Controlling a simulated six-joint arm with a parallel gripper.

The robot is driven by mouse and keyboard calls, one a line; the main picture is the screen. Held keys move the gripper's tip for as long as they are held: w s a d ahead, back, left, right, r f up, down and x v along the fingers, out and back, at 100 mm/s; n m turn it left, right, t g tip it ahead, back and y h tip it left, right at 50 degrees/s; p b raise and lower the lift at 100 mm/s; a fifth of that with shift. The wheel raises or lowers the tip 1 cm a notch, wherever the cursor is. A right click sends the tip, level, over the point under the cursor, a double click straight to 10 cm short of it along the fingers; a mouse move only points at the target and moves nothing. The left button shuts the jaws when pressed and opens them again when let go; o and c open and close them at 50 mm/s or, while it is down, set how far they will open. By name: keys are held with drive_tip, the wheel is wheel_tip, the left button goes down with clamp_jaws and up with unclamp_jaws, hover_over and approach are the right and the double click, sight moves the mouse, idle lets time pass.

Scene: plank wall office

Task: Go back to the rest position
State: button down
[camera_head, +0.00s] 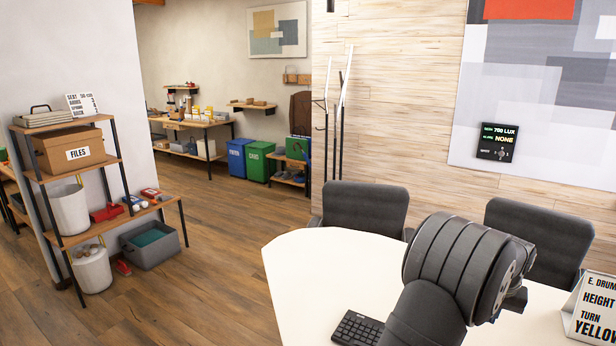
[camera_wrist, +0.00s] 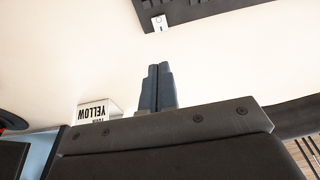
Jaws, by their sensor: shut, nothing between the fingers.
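My gripper (camera_wrist: 158,88) shows in the wrist view with its two dark fingers pressed together and nothing between them. It is over the white table, and the wrist view shows the table's pale top behind the fingers. In the head view my arm rises from the bottom edge in front of the white table (camera_head: 305,265). The large grey joint hides part of the table and a chair, and the fingers are hidden there.
A black keyboard (camera_head: 357,328) lies on the table beside my arm. A sign (camera_head: 594,310) with "YELLOW" on it stands at the table's right. Two grey chairs (camera_head: 364,206) (camera_head: 545,236) stand behind the table. The table's left part is clear. A shelf (camera_head: 115,222) stands far left.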

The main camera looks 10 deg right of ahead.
drive_tip(key=s+a+r, duration=0.1)
drive_tip(key=a+r, duration=0.1)
drive_tip(key=r, duration=0.5)
drive_tip(key=s+a+r, duration=0.2)
drive_tip(key=r, duration=0.4)
drive_tip(key=shift+s+a+r+t+h, duration=0.15)
drive_tip(key=shift+s+r+t+h, duration=0.15)
drive_tip(key=shift+r, duration=0.05)
drive_tip(key=c, duration=2)
unclamp_jaws()
drive_tip(key=o, duration=2)
drive_tip(key=s+a+g+y, duration=0.2)
drive_tip(key=s+a, duration=0.1)
drive_tip(key=a, duration=1)
drive_tip(key=shift+s+a+r, duration=0.2)
drive_tip(key=shift+a+r, duration=0.05)
drive_tip(key=shift+a, duration=0.15)
wheel_tip(320, 180, down, 10)
drive_tip(key=shift+r, duration=0.1)
wheel_tip(320, 180, up, 10)
